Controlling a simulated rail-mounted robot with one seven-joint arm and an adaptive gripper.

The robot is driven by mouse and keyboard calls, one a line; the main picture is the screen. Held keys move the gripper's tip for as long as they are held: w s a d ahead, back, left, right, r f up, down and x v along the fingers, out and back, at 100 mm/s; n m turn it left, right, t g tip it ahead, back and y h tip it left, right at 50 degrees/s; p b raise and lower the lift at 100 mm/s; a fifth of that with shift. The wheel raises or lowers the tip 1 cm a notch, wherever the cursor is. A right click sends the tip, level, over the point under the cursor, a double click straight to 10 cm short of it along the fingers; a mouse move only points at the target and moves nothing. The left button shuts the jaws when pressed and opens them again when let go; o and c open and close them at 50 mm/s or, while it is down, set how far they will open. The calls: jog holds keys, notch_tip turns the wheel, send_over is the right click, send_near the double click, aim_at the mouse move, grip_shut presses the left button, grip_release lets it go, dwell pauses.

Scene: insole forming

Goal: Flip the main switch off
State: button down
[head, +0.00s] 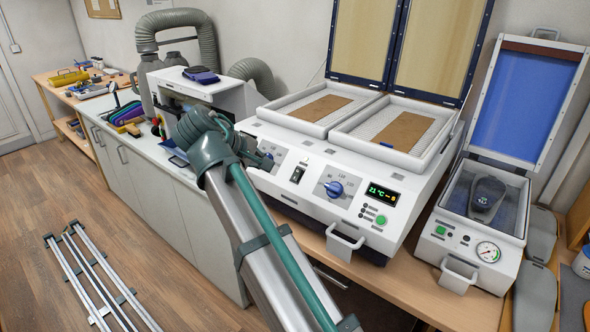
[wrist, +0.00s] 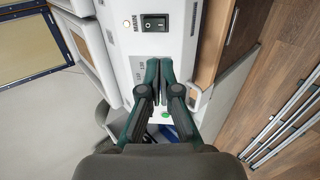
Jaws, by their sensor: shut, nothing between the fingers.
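The main switch (head: 297,174) is a black rocker on the sloped front panel of the white forming machine (head: 305,205), between two dials. It also shows in the wrist view (wrist: 154,23), beside the MAIN lettering and a small pale lamp (wrist: 127,22). Which way the rocker is tipped is too small to tell. My gripper (head: 267,160) is in front of the panel, just left of the switch in the head view. In the wrist view its shut, empty fingertips (wrist: 158,64) lie below the switch, with a visible gap between them. The gripper partly covers the left dial.
A blue dial (head: 334,188), a lit display (head: 383,194) and a green button (head: 381,219) sit right of the switch. A handle (head: 345,243) sticks out in front. A smaller press (head: 477,225) with its blue lid raised stands right. Rails (head: 95,280) lie on the floor.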

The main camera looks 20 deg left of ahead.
aim_at(296, 171)
jog(key=r, duration=0.2)
jog(key=shift+s+d+r, duration=0.2)
jog(key=shift+s+r, duration=0.1)
jog(key=shift+w+f, duration=0.1)
jog(key=p+x, duration=0.4)
jog(key=x, duration=0.9)
jog(key=shift+w+d+f, duration=0.2)
jog(key=shift+w+d, duration=0.05)
jog(key=shift+w, duration=0.05)
jog(key=shift+a+p, duration=0.15)
jog(key=shift+p, duration=0.15)
